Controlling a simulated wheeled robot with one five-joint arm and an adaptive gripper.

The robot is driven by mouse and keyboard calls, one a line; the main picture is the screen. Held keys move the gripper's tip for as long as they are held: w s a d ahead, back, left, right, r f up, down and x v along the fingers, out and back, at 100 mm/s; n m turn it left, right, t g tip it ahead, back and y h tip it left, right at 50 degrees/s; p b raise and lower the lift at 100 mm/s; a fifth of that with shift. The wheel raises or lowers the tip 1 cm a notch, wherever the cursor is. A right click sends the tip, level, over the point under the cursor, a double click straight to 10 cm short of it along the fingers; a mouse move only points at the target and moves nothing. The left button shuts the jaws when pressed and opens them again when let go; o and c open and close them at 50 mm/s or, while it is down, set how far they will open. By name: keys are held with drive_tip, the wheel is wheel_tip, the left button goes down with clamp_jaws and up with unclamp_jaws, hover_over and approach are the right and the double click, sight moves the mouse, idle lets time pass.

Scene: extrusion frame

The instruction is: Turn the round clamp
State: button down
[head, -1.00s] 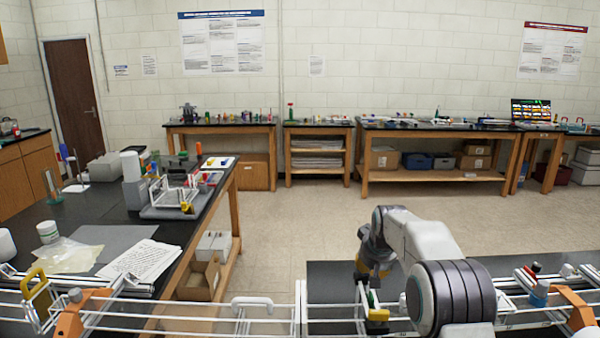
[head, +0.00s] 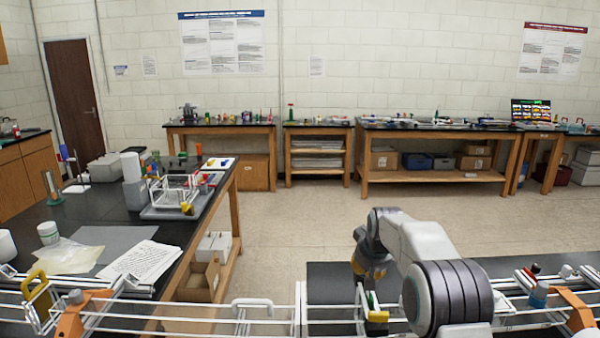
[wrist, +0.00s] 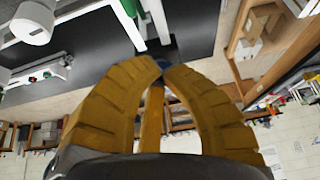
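My gripper, with ribbed yellow fingers, fills the lower middle of the wrist view (wrist: 162,66). Its tips nearly meet, and I see nothing clearly held between them. A dark bluish shape shows just beyond the tips; I cannot tell what it is. In the head view my gripper (head: 359,270) hangs above the dark table behind the rail frame, partly hidden by my arm. I cannot pick out the round clamp for certain. A white round part (wrist: 33,22) shows at the upper left of the wrist view, apart from the fingers.
A yellow block (head: 378,316) with a green piece stands on the frame close to my gripper. Metal rails (head: 190,308) run across the front, with orange brackets (head: 70,318). A side bench (head: 125,222) carries papers and equipment at left. Open floor (head: 300,220) lies beyond.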

drive_tip(key=shift+a+f+p, duration=0.2)
drive_tip(key=shift+a+p, duration=0.2)
drive_tip(key=shift+s+a+f+b, duration=0.1)
drive_tip(key=shift+s+f+b, duration=0.1)
drive_tip(key=shift+b, duration=0.2)
idle(0.4)
drive_tip(key=shift+s+r, duration=0.15)
drive_tip(key=shift+r, duration=0.05)
wheel_tip(320, 180, up, 5)
drive_tip(key=p, duration=0.3)
drive_tip(key=shift+f+p, duration=0.2)
drive_tip(key=shift+p, duration=0.15)
drive_tip(key=shift+r, duration=0.8)
